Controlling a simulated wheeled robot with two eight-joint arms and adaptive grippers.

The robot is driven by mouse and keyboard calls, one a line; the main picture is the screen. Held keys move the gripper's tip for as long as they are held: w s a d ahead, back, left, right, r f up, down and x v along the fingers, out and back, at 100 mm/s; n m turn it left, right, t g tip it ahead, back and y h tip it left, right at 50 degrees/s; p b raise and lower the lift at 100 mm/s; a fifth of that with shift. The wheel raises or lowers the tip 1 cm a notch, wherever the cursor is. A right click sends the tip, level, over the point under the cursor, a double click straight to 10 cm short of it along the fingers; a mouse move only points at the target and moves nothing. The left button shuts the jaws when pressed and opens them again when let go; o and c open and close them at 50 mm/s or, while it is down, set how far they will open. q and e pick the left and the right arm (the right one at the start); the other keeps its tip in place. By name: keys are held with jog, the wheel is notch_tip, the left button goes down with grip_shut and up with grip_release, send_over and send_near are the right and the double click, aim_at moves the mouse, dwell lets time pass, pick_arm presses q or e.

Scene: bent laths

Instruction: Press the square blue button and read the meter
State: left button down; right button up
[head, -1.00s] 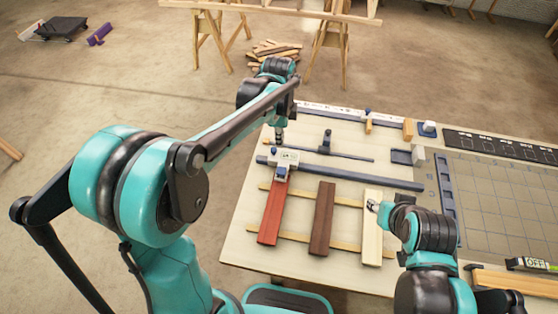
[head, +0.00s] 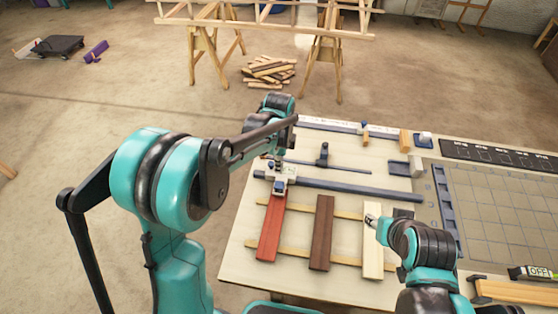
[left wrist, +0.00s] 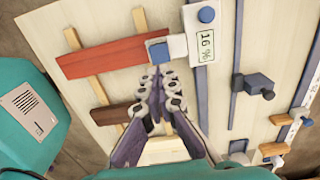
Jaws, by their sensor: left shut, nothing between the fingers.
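The meter (left wrist: 205,45) is a white block with a small display that reads "16 %" in the left wrist view. It sits at the end of a dark blue rail and also shows in the head view (head: 287,170). A square blue button (left wrist: 158,52) is on its side near the red lath (left wrist: 100,58); a round blue knob (left wrist: 207,14) is on its top end. My left gripper (left wrist: 158,76) is shut and empty, its fingertips close to the square button; contact cannot be told. My right gripper (head: 371,221) is by the pale lath (head: 373,255); its fingers are unclear.
A dark brown lath (head: 322,235) lies between the red and pale laths on two thin strips. Rails with clamps (head: 323,155) lie behind.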

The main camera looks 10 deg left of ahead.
aim_at(279, 185)
pick_arm(q)
notch_tip(279, 185, down, 7)
jog(key=shift+f+b, duration=0.2)
jog(key=shift+b, duration=0.5)
jog(key=shift+f+b, duration=0.85)
jog(key=shift+f, duration=0.05)
jog(key=shift+s, duration=0.1)
jog(key=shift+s+r, duration=0.1)
